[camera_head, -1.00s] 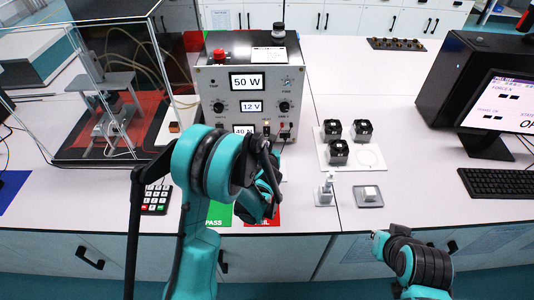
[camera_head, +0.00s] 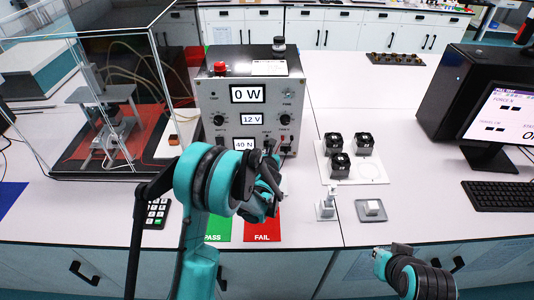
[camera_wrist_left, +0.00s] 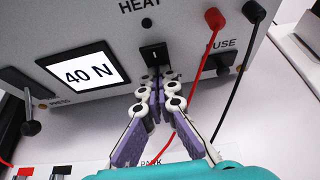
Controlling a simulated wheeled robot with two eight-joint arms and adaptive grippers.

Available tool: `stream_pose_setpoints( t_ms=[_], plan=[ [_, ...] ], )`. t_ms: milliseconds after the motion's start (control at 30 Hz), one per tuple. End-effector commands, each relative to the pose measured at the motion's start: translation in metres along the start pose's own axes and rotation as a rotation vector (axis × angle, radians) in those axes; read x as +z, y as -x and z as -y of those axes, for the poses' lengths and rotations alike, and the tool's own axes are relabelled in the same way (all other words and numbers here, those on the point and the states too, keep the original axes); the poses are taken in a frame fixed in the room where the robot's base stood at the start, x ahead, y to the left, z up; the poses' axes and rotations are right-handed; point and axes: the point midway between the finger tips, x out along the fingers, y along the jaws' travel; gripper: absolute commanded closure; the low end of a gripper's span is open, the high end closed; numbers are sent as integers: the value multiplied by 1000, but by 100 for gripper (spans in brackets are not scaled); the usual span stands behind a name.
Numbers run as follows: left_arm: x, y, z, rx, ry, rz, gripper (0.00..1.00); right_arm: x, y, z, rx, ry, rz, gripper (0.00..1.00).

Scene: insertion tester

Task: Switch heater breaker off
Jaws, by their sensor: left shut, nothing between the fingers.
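The heater breaker is a small black switch (camera_wrist_left: 154,54) below the "HEAT" lettering on the grey front panel in the left wrist view. In the head view the left gripper is mostly hidden behind my arm, below the front of the power unit (camera_head: 213,94).
Red and black leads (camera_wrist_left: 213,18) plug in right of the switch, close to the fingers. Red FAIL (camera_head: 262,232) and green PASS pads lie before the unit. A white plate with black blocks (camera_head: 326,169) stands to the right.

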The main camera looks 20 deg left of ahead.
Motion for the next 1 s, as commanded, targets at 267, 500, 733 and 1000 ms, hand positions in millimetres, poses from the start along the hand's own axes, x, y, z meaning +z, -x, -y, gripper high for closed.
stream_pose_setpoints(
  t_ms=[267, 500, 733, 1000],
  plan=[
    [5, 2, 0, 0, -1, 2, 100, -2, 3, 0, 0, 0, 0, 100],
    [16, 7, 0, 0, -1, 2, 100, -6, 8, 0, 0, 0, 0, 100],
    [16, 7, 0, 0, -1, 2, 100, -6, 8, 0, 0, 0, 0, 100],
    [15, 11, 4, -1, -2, 1, 100, -6, 7, 0, 0, 0, 0, 100]
  ],
)
